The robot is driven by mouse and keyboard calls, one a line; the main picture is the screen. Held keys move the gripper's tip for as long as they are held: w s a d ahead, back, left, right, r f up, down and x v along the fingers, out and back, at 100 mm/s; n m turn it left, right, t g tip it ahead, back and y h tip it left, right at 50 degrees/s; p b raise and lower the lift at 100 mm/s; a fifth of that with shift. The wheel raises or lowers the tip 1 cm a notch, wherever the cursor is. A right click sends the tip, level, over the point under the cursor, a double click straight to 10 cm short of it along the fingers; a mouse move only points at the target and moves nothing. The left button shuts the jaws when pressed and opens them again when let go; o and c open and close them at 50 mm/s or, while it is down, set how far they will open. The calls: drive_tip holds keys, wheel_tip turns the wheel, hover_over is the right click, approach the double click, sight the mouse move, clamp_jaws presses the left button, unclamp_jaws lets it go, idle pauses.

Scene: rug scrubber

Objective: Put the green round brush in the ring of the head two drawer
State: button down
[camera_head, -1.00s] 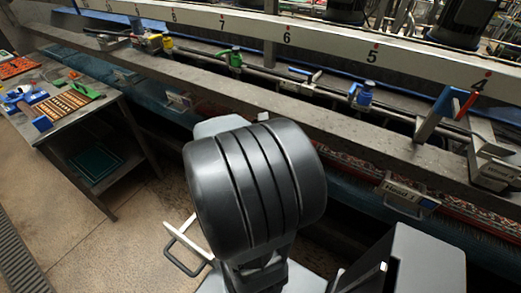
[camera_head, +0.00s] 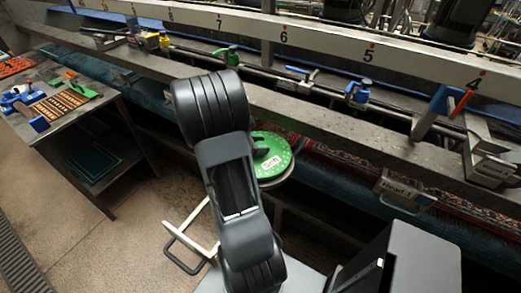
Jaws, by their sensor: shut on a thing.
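The green round brush (camera_head: 279,161) shows in the head view as a green disc with a pale label reading "Soft" and a pale rim below. My gripper (camera_head: 261,153) is a dark shape at the disc's top, mostly hidden by my arm, and is shut on the brush. A pulled-out drawer's white frame and grey handle (camera_head: 181,262) show at lower left of the brush. I take it for the head two drawer, but no label on it is readable. Its ring is hidden behind my arm and the brush, so I cannot tell whether they touch.
A drawer labelled Head 1 (camera_head: 405,192) is closed at the right. A long metal beam (camera_head: 330,142) runs behind the brush, with a numbered rail (camera_head: 320,45) above. A table (camera_head: 60,130) with tools stands at the left. The floor (camera_head: 110,235) at lower left is clear.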

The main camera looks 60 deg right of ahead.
drive_tip(key=shift+f, duration=1.1)
drive_tip(key=shift+f, duration=0.15)
drive_tip(key=c, duration=0.6)
unclamp_jaws()
drive_tip(key=shift+f, duration=0.1)
